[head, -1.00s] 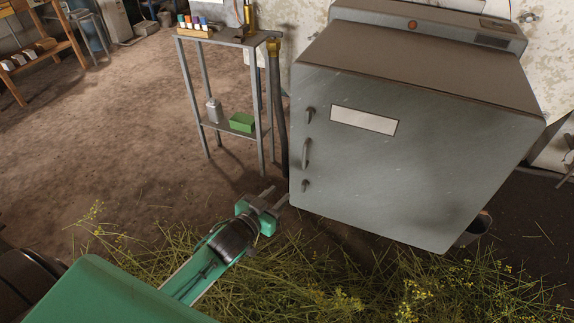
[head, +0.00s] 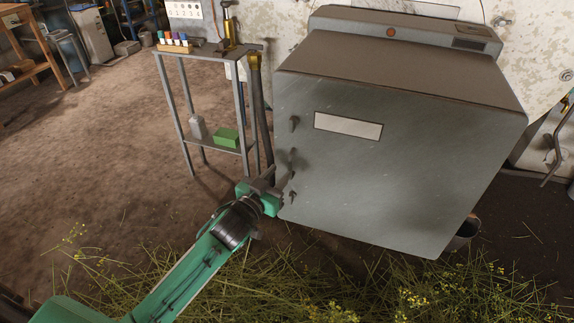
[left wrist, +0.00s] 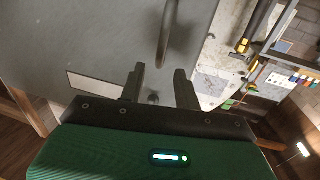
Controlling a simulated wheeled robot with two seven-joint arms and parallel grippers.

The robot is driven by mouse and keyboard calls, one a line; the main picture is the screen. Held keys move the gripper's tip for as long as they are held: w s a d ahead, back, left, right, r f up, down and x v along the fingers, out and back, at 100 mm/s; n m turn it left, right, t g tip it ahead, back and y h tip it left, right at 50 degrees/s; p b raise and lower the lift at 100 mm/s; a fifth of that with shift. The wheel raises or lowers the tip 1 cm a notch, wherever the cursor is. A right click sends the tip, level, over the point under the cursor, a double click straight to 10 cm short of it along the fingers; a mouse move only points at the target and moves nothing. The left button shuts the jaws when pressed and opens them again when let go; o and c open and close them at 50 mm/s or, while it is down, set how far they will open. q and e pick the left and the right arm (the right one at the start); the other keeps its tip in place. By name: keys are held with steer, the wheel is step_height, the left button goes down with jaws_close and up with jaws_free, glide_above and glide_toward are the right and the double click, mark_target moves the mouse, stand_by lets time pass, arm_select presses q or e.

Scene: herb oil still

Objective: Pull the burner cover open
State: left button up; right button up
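The burner cover (head: 385,180) is the large grey front panel of a box-shaped unit, and it looks closed. Its bar handle (head: 292,160) is near the left edge, between two small latches. In the left wrist view the handle (left wrist: 168,35) is a curved grey bar ahead of the fingertips. My left gripper (head: 275,181) is beside the cover's lower left edge, just below the handle. In the left wrist view my left gripper (left wrist: 158,82) has its fingers apart with nothing held; a small dark latch shows between them. My right gripper is out of view.
A metal shelf stand (head: 205,55) with small bottles and a green box (head: 227,138) is left of the unit. Cut herbs (head: 330,280) cover the floor in front. A dark bucket (head: 464,232) is by the lower right corner. Bare floor lies left.

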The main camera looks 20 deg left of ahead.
mark_target(289, 163)
arm_select(q)
steer(key=shift+x, duration=2.65)
jaws_close()
